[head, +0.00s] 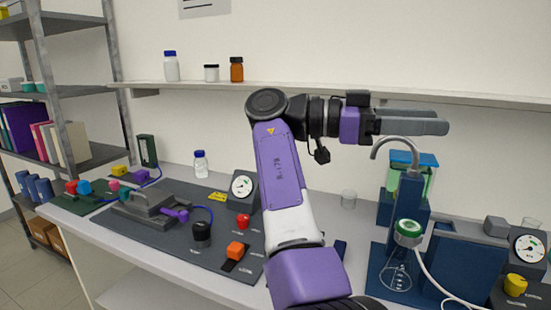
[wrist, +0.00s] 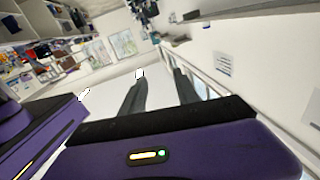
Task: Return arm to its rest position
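My arm rises in the middle of the head view and bends to the right at its upper joint. My gripper (head: 447,120) points right, level with the wall shelf and above the bench. It also shows in the wrist view (wrist: 160,74), where its two grey fingers stand apart with nothing held between them. It is open and empty, and touches nothing that I can see. The wrist camera looks out tilted across the room.
A curved tap (head: 395,142) and a blue stand (head: 408,210) with a flask (head: 397,272) are below the gripper. The wall shelf (head: 330,92) runs behind it. A grey device (head: 150,208), gauge (head: 242,187) and black knob (head: 201,232) are on the bench at left.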

